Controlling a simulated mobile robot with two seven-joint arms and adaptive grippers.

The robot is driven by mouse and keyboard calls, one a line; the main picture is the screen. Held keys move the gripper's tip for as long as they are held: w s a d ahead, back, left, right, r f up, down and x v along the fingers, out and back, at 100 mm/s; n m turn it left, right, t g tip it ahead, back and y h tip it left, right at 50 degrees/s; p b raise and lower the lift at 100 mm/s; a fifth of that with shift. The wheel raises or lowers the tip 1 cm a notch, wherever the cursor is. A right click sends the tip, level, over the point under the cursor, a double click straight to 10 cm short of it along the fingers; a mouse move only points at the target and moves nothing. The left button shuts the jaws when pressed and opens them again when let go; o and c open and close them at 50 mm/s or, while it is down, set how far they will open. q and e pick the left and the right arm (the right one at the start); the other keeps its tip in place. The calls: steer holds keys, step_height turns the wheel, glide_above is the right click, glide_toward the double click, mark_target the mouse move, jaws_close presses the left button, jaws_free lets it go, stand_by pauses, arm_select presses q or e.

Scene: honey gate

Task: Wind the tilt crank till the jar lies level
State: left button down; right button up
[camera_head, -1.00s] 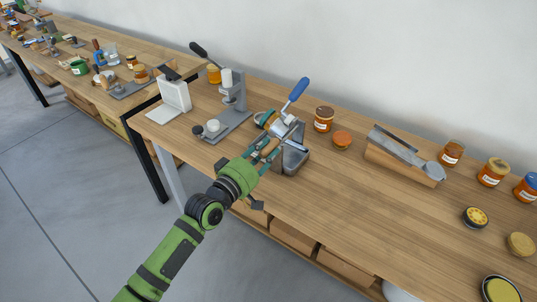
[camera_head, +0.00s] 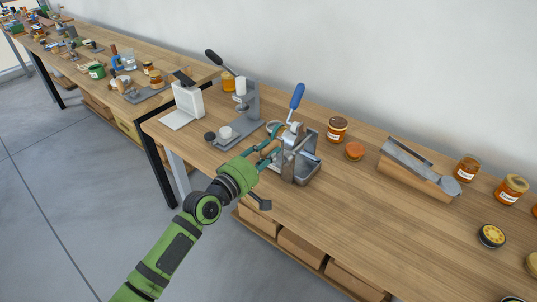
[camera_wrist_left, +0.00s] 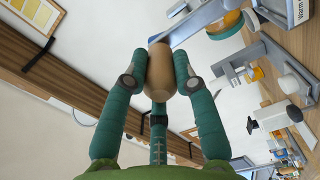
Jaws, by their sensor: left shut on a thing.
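My left gripper (camera_head: 270,148) is at the near left side of a grey metal tilting stand (camera_head: 306,172) with a blue-handled lever (camera_head: 297,96) sticking up. In the left wrist view its green fingers (camera_wrist_left: 158,75) are shut on a wooden crank handle (camera_wrist_left: 160,72), one finger on each side. The handle is mostly covered by the fingers in the head view. A round orange-and-teal part (camera_wrist_left: 226,22), perhaps the jar in the stand, shows in the left wrist view. The stand and gripper partly hide the jar, so I cannot tell its tilt. My right gripper is not in view.
Behind left stands a grey press (camera_head: 246,105) with a dark-handled lever, beside a white stand (camera_head: 188,100). A honey jar (camera_head: 337,130) and an orange-lidded jar (camera_head: 355,151) stand right of the tilting stand. Further right is a wooden block with metal top (camera_head: 418,178).

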arm_select(q)
steer(key=shift+w+a+r, duration=0.1)
steer(key=shift+a+r, duration=0.05)
steer(key=shift+r, duration=0.05)
stand_by(0.4)
steer(key=c, duration=1.1)
jaws_free()
steer(key=shift+o, duration=0.5)
steer(key=shift+f, duration=0.1)
steer(key=v, duration=1.2)
